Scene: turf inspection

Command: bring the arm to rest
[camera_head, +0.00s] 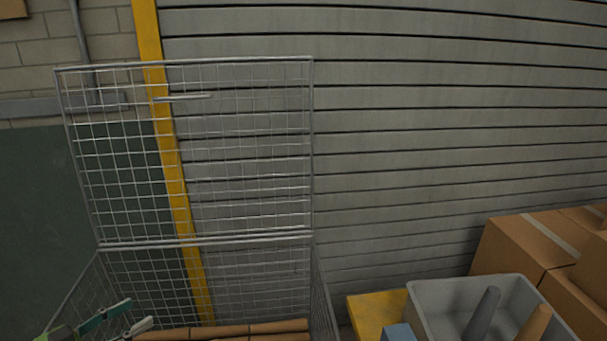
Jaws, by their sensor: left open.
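My left gripper (139,313) shows at the bottom left, with one teal finger and one pale finger. The fingers are apart and nothing is seen between them. It is in front of the lower part of a wire mesh cage (313,150). Only the gripper's end and a bit of green at the bottom edge show; most of the left arm is outside the picture. My right gripper is not in view.
Brown rolls or boxes (235,329) lie at the cage's bottom. At the lower right are a grey bin (440,292) holding a grey and an orange-brown piece, a yellow surface (372,312), a blue block (398,332) and cardboard boxes (525,245). A slatted wall (430,130) stands behind.

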